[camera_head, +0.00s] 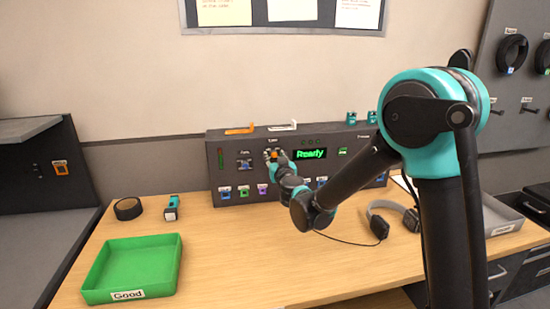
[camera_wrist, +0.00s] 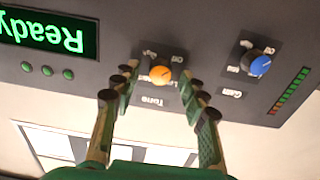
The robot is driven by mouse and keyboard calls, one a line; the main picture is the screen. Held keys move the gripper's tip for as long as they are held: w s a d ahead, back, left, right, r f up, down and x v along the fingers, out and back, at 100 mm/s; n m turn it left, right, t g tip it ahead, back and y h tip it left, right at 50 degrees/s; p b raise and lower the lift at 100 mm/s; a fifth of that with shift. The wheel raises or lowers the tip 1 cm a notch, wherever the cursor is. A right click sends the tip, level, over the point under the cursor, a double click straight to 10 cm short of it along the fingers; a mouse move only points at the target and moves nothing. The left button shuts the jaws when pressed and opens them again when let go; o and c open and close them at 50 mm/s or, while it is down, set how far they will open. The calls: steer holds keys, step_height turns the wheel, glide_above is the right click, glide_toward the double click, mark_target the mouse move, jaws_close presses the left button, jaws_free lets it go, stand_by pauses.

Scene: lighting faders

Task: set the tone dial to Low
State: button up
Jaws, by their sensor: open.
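The tone dial (camera_wrist: 161,75) is an orange knob on the dark panel, with the word "Tone" beside it, upside down in the wrist view. Small position labels stand around the knob; they are partly hidden or too small to read surely, so its setting is unclear. My gripper (camera_wrist: 160,80) is open, with one finger on each side of the knob in the picture. Gaps show between the fingers and the knob. In the head view my gripper (camera_head: 275,157) is at the panel's front, where a bit of orange shows between the fingers.
A blue "Gain" knob (camera_wrist: 260,66) sits beside the tone dial. A green "Ready" display (camera_head: 311,154) is on the other side. Several coloured switches line the panel's lower edge. A green tray (camera_head: 130,295) and headphones (camera_head: 392,215) lie on the wooden table.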

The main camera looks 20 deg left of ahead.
jaws_close()
steer(key=shift+m, duration=0.3)
steer(key=m, duration=0.3)
steer(key=shift+m, duration=0.3)
steer(key=m, duration=0.4)
steer(key=shift+m, duration=0.3)
steer(key=m, duration=0.4)
steer(key=shift+d, duration=0.1)
steer(key=shift+f+m, duration=0.1)
steer(key=shift+m, duration=2.4)
